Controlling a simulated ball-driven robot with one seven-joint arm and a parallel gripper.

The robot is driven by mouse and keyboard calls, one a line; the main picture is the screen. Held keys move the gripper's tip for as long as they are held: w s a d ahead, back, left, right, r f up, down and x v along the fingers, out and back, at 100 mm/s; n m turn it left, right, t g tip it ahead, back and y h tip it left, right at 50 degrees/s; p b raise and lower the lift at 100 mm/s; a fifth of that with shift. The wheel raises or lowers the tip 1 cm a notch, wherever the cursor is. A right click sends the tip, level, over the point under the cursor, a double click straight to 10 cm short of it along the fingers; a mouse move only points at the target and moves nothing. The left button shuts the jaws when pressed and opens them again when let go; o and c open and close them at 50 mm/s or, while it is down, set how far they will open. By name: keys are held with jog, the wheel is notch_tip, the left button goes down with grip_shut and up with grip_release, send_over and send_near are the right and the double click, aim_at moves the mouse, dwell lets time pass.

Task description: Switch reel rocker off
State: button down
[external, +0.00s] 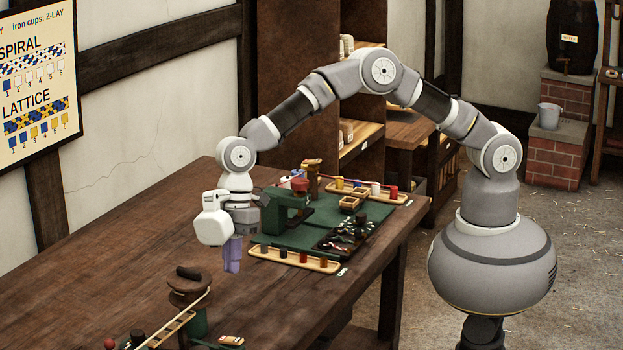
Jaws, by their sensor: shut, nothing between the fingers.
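My gripper (232,262) points down with its purple fingers together and holds nothing. It is in the air over the table, left of the green machine (284,212) and beyond the wooden-topped stand in the front. I cannot make out with certainty which part is the reel rocker. A small orange-brown piece with a pale label (231,340) lies at the front edge of the picture, near the stand; it is too small to read. No on or off position can be read.
The dark wooden table (150,262) has bare room at the left. A wooden-topped green stand (190,292) with a sloping wooden strip is in front.

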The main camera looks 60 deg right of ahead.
aim_at(235, 339)
jog(key=b+x, duration=0.1)
jog(key=x, duration=0.3)
jog(key=b+x, duration=0.2)
jog(key=x, duration=0.3)
jog(key=d+b+x, duration=0.1)
jog(key=x, duration=0.3)
jog(key=shift+s+a+f, duration=0.1)
jog(key=shift+s+f, duration=0.15)
jog(key=shift+f, duration=0.25)
jog(key=shift+f, duration=0.1)
